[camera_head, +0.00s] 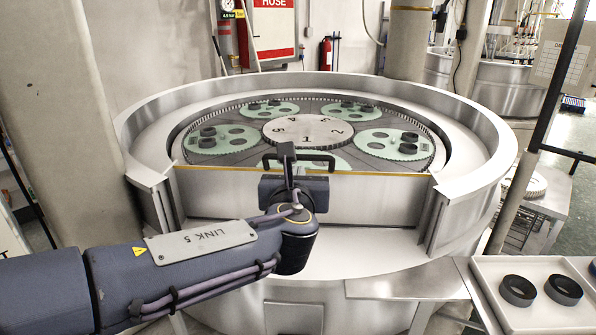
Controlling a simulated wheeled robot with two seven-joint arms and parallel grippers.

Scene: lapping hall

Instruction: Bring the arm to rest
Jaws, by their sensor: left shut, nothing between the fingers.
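My left arm comes in from the left, its dark link marked "LINK 5" reaching over the front of the round lapping machine (385,210). The arm ends in my left gripper (287,152), which points away from me, in front of the machine's front wall. Its fingers are shut with nothing between them. A dark bar handle (325,157) shows right behind the gripper; I cannot tell whether they touch. The wrist hides part of the front wall. My right gripper is not in view.
Green carrier discs (222,139) with several black rings lie on the machine's plate, around a numbered centre disc (308,131). A pale tray (542,312) with black rings (517,290) stands at the lower right. A concrete pillar (55,110) rises at the left.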

